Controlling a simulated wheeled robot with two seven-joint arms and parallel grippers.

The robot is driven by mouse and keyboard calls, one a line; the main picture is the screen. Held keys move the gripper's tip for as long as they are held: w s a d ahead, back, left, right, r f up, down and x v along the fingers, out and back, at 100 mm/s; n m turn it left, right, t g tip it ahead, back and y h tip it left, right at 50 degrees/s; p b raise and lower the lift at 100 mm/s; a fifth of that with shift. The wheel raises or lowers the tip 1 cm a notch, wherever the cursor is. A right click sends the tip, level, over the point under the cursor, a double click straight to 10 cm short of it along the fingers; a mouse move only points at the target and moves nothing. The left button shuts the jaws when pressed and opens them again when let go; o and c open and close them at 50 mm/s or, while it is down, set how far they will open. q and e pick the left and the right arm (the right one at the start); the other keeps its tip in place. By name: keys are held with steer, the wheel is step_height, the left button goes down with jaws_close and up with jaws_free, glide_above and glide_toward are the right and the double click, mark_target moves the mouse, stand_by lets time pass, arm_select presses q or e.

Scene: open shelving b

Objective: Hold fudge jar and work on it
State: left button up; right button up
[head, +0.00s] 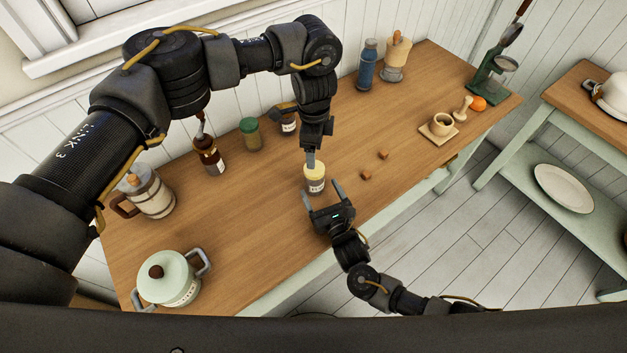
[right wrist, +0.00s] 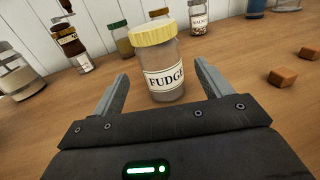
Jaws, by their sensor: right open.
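The fudge jar (head: 314,183), with a pale yellow lid and a "FUDGE" label, stands upright on the wooden table. In the right wrist view the jar (right wrist: 163,72) is just beyond and between the finger tips. My right gripper (head: 321,194) is open and low at the jar's near side, empty, its fingers not closed on it. My left gripper (head: 311,160) points down and overlaps the jar's lid in the head view.
Two brown cubes (head: 366,175) lie right of the jar. A green-lidded jar (head: 250,133), a brown bottle (head: 209,158) and another labelled jar (head: 289,122) stand behind. The table's front edge is near.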

mark_target(318, 186)
steer(key=x, duration=0.4)
arm_select(q)
steer(key=shift+s+r, duration=0.1)
steer(key=shift+s, duration=0.05)
arm_select(e)
steer(key=shift+w+a+r, duration=0.1)
steer(key=shift+w+a, duration=0.05)
steer(key=shift+w, duration=0.2)
arm_select(q)
steer(key=shift+w+d, duration=0.1)
steer(key=shift+w, duration=0.1)
arm_select(e)
steer(key=shift+w, duration=0.3)
